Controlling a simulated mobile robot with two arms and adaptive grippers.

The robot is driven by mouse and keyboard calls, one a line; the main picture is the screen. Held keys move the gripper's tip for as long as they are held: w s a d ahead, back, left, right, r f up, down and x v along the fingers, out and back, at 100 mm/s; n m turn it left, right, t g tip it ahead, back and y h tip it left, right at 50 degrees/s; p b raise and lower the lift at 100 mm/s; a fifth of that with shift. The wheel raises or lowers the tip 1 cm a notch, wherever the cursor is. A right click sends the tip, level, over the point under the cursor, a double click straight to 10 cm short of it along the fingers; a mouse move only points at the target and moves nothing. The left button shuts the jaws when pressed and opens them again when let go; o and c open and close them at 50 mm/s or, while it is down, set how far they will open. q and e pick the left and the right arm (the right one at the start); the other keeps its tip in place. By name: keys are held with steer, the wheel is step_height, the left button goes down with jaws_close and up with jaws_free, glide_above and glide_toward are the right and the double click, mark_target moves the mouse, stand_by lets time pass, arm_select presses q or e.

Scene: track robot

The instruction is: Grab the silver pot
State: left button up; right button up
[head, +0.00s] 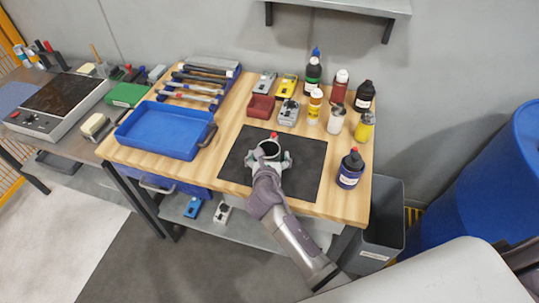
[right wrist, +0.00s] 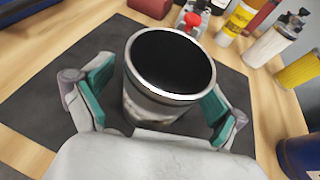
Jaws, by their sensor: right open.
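The silver pot (right wrist: 168,62) is an open cylinder with a shiny rim and a dark inside. It stands upright on the black mat (right wrist: 40,110). In the head view the pot (head: 269,149) is near the middle of the mat (head: 308,170), partly hidden by my arm. My right gripper (head: 271,160) is at the pot. In the right wrist view my right gripper (right wrist: 155,95) is open, with its green-padded fingers on either side of the pot. I cannot tell whether the pads touch it. My left gripper is not in view.
A blue tray (head: 160,130) lies to the left on the wooden table (head: 232,122). Several bottles, including a dark blue one (head: 350,170), stand to the right. A dark red box (head: 260,108) and small devices are behind the mat. A grey bin (head: 388,220) stands at the right.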

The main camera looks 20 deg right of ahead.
steer(key=shift+w+d+f, duration=0.15)
steer(key=shift+w, duration=0.15)
steer(key=c, duration=1.1)
steer(key=shift+c, duration=1.2)
